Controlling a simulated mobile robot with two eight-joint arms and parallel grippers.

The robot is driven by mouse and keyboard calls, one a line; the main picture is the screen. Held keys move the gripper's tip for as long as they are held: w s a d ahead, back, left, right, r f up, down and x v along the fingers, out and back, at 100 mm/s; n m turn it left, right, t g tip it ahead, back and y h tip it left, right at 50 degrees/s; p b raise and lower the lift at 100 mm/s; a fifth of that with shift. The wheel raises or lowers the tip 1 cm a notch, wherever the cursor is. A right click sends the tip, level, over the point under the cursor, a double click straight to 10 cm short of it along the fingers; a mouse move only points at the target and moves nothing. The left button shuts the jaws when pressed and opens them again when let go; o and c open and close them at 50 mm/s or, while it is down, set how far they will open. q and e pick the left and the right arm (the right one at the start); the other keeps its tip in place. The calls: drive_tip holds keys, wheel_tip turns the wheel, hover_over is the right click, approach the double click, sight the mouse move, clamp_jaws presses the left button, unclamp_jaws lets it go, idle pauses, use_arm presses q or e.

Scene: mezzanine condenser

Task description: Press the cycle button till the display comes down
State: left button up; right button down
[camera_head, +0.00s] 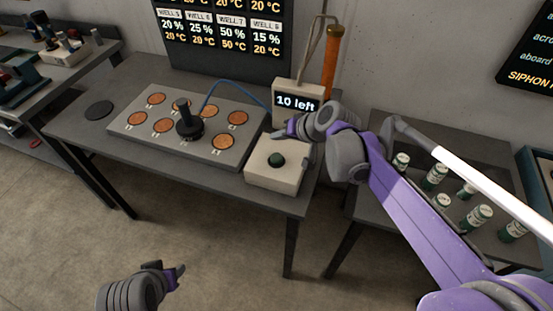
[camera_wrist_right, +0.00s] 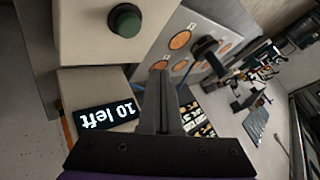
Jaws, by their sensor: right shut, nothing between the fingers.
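The dark green cycle button (camera_head: 277,160) sits on top of a cream box (camera_head: 262,178) at the right end of the grey table. It also shows in the right wrist view (camera_wrist_right: 125,20). The display (camera_head: 297,102) stands behind the box and reads "10 left"; it appears upside down in the right wrist view (camera_wrist_right: 108,115). My right gripper (camera_head: 280,134) is shut and empty, above the back of the box and behind the button, apart from the button. My left gripper (camera_head: 178,276) is low at the bottom left, over the floor, away from the table; its finger opening is unclear.
A grey plate (camera_head: 234,147) with several copper discs and a black knobbed post (camera_head: 189,124) lies left of the box. A blue cable runs from the plate toward the display. Several green-and-white bottles (camera_head: 434,177) stand on the right table. A wall board hangs behind.

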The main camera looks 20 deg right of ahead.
drive_tip(key=b, duration=0.2)
hover_over(279, 160)
wheel_tip(279, 160, down, 4)
drive_tip(key=shift+f, duration=0.25)
use_arm(q)
drive_tip(key=shift+s+f+b, duration=0.2)
drive_tip(key=shift+f, duration=0.55)
drive_tip(key=shift+s+f+b, duration=0.15)
drive_tip(key=shift+s+f, duration=0.1)
drive_tip(key=shift+f, duration=0.55)
drive_tip(key=shift+s+f+b, duration=0.2)
drive_tip(key=shift+f, duration=0.55)
use_arm(e)
drive_tip(key=shift+w+f, duration=0.1)
drive_tip(key=shift+f, duration=0.6)
use_arm(q)
drive_tip(key=shift+f, duration=0.25)
use_arm(e)
drive_tip(key=shift+f, duration=0.4)
